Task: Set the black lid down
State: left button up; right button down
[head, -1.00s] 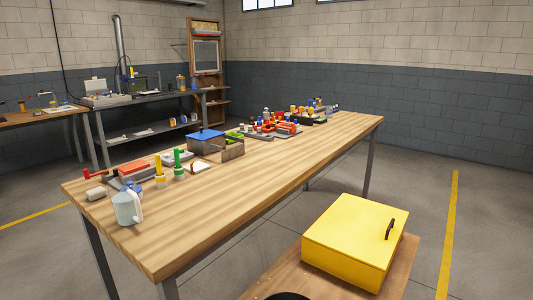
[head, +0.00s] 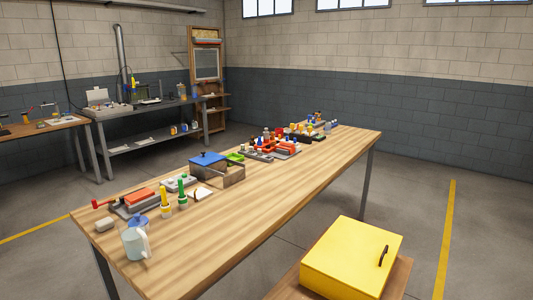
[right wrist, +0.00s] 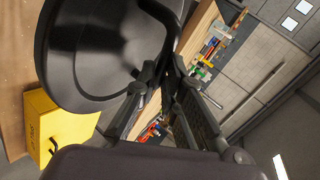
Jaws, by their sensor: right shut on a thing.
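The black lid (right wrist: 85,55) is a large round dark disc with a rim, filling the upper left of the right wrist view. It is tilted in that picture. My right gripper (right wrist: 168,75) is shut on the lid near its edge and holds it up; the exact contact point is dark and hard to make out. The lid and both grippers are out of the head view.
A yellow box (head: 350,262) with a dark handle stands on a low wooden surface (head: 399,279); it also shows in the right wrist view (right wrist: 60,128).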

dwell(0.4)
jog(key=shift+m+t, duration=0.3)
jog(key=shift+m, duration=0.1)
jog(key=w+a+f, duration=0.1)
jog(key=w, duration=0.1)
jog(key=w+a+f, duration=0.1)
jog(key=w+a, duration=0.1)
jog(key=w+a+f, duration=0.1)
jog(key=w+f, duration=0.1)
jog(key=w, duration=0.1)
jog(key=shift+a, duration=0.25)
jog(key=x, duration=1.1)
notch_tip(320, 180, down, 6)
jog(key=b, duration=0.3)
jog(key=shift+s+f+h, duration=0.15)
jog(key=shift+s+h, duration=0.05)
jog(key=shift+h, duration=0.1)
jog(key=shift+f+b, duration=0.55)
jog(key=shift+b, duration=0.2)
jog(key=c, duration=1.6)
grip_release()
